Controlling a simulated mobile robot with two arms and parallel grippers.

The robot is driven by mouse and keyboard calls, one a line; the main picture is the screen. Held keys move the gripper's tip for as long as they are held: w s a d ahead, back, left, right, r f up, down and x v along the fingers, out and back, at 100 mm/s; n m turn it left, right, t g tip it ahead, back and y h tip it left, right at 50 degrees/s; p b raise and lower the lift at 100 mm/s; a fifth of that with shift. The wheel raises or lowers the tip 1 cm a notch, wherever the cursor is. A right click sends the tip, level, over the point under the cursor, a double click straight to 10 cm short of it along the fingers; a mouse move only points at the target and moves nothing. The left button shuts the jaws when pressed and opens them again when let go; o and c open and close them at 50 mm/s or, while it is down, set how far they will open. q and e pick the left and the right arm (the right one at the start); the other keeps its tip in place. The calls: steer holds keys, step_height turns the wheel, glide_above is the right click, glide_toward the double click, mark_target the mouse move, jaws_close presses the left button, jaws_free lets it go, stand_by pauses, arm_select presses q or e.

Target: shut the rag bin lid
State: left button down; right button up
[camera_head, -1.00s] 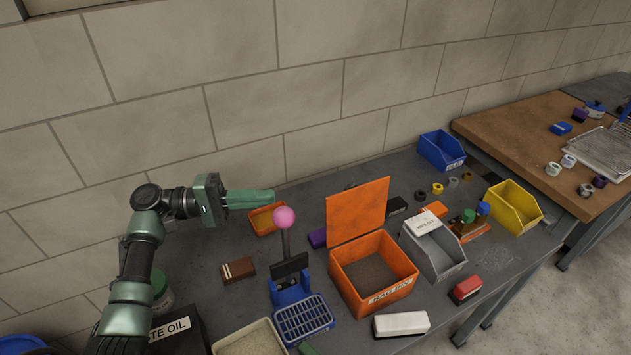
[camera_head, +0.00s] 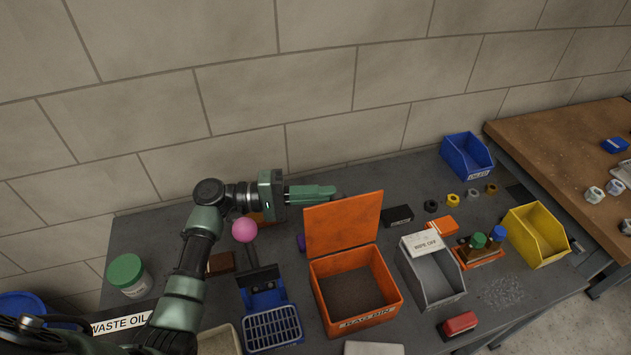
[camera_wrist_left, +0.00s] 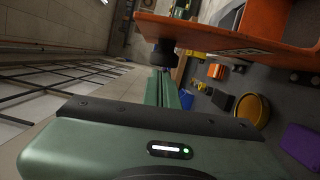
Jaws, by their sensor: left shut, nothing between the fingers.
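The orange rag bin (camera_head: 352,322) stands on the grey bench, with a "RAG BIN" label on its front. Its orange lid (camera_head: 343,224) stands up, open, at the bin's back edge. My left gripper (camera_head: 334,191) is shut and empty, behind the lid's upper left edge and pointing right. In the left wrist view, the shut green fingers (camera_wrist_left: 163,90) lie close to the orange lid (camera_wrist_left: 225,38), which spans the upper right. I cannot tell whether they touch. My right gripper is not in view.
A blue device with a pink ball-topped lever (camera_head: 245,230) stands left of the bin. A grey bin (camera_head: 437,285) with a white box on it stands to the right. Yellow (camera_head: 541,240) and blue bins (camera_head: 463,158) stand farther right. The wall rises behind the bench.

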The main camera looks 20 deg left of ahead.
mark_target(340, 220)
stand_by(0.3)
arm_select(q)
steer(key=shift+s+d+r+m+y+b, duration=0.15)
steer(key=shift+s+d+r+m+b, duration=0.15)
steer(key=shift+s+d+m, duration=0.35)
steer(key=shift+s+d+r+m+y+b, duration=0.2)
steer(key=shift+s+d+r+m, duration=0.15)
steer(key=shift+s+m, duration=0.5)
steer(key=shift+w+a, duration=0.1)
